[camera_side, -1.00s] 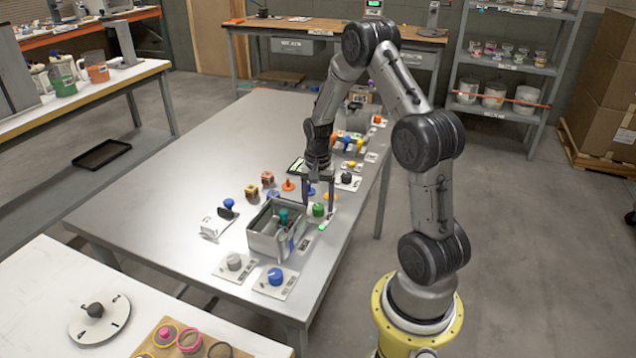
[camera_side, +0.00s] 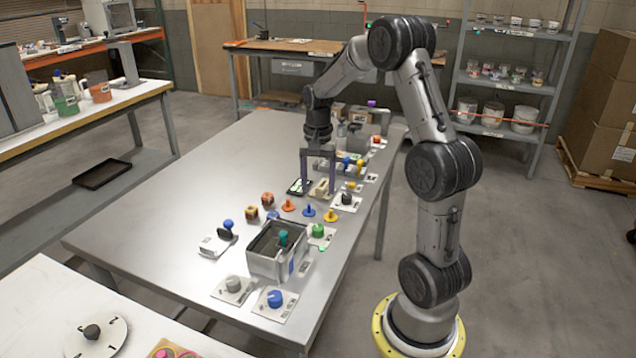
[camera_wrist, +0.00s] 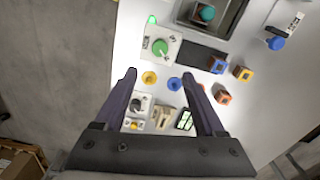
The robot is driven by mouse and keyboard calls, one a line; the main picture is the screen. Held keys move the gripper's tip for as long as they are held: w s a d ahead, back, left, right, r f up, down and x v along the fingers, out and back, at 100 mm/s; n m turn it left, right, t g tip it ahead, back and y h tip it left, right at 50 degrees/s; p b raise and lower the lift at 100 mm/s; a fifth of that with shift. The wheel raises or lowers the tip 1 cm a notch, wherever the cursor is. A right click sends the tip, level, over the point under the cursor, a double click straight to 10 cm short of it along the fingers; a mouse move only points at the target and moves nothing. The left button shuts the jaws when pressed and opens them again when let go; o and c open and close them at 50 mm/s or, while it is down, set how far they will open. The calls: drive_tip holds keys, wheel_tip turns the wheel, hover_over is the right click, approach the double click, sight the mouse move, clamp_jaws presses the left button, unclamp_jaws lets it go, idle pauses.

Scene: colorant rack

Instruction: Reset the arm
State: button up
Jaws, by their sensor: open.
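My gripper (camera_side: 318,188) is at the end of my bent arm, over the right part of the metal table (camera_side: 190,180). Its two dark fingers point down, apart, with nothing between them. In the wrist view the open fingers (camera_wrist: 160,76) straddle a view of small yellow and blue pieces on the table below. A green knob on a white plate (camera_side: 318,230) stands nearer the camera than my gripper; it also shows in the wrist view (camera_wrist: 160,47). My gripper appears clear of these things.
A grey open bin (camera_side: 262,266) holding a teal-handled piece (camera_side: 283,238) stands near the front. A grey knob (camera_side: 233,284) and a blue knob (camera_side: 275,298) sit on plates before it. An orange cube (camera_side: 267,199) and several small pieces lie nearby. The table's left half is clear.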

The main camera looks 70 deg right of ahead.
drive_tip(key=a+r+n+t+h, duration=0.1)
drive_tip(key=a+r+n+t, duration=0.4)
drive_tip(key=a+r, duration=1)
drive_tip(key=s+a+f+n+y, duration=0.1)
drive_tip(key=s+a+f+n, duration=0.2)
drive_tip(key=s+a+n, duration=0.7)
drive_tip(key=s+n, duration=0.1)
drive_tip(key=s, duration=0.3)
drive_tip(key=shift+a+f+t, duration=0.15)
drive_tip(key=shift+f+t, duration=0.15)
